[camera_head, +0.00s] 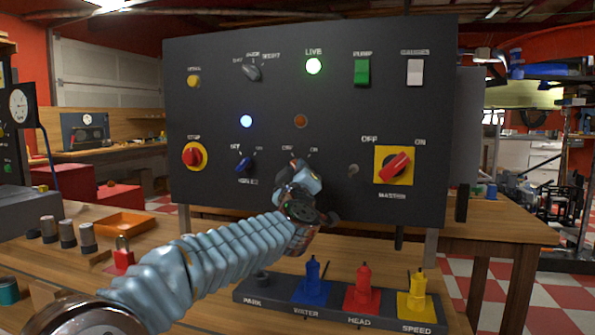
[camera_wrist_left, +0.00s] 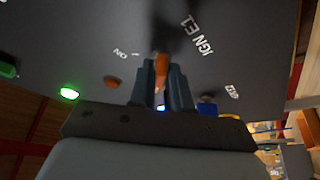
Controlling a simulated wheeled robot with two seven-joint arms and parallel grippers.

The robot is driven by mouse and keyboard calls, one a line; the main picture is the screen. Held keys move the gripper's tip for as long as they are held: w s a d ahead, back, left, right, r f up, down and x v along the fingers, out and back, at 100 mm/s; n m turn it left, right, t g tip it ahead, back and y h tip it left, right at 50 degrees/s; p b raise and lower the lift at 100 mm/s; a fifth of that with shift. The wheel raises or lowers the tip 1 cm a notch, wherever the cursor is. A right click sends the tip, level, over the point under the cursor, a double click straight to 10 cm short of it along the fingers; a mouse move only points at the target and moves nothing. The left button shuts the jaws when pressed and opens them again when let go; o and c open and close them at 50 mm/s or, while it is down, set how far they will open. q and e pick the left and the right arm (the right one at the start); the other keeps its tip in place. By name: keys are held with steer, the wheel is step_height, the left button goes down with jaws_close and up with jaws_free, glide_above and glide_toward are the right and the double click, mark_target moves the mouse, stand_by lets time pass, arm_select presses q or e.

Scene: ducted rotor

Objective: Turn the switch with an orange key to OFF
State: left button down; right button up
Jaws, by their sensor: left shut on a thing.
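The switch with the orange key (camera_wrist_left: 161,64) is on the dark panel (camera_head: 350,120), under a dim orange lamp (camera_head: 301,121). In the wrist view, my left gripper (camera_wrist_left: 162,80) is shut on the orange key, with a finger on either side. The label IGN E1 is beside it, and an ON mark is on the other side. In the head view, my left gripper (camera_head: 304,178) is against the panel below the OFF and ON marks and hides the key. The key's exact angle cannot be told. My right gripper is not in view.
A green lamp (camera_head: 314,66) is lit.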

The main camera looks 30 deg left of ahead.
arm_select(q)
steer(key=shift+r, duration=0.1)
steer(key=c, duration=1.2)
jaws_free()
steer(key=shift+o, duration=0.2)
steer(key=b+v, duration=0.2)
steer(key=v, duration=1.2)
steer(key=shift+a, duration=0.1)
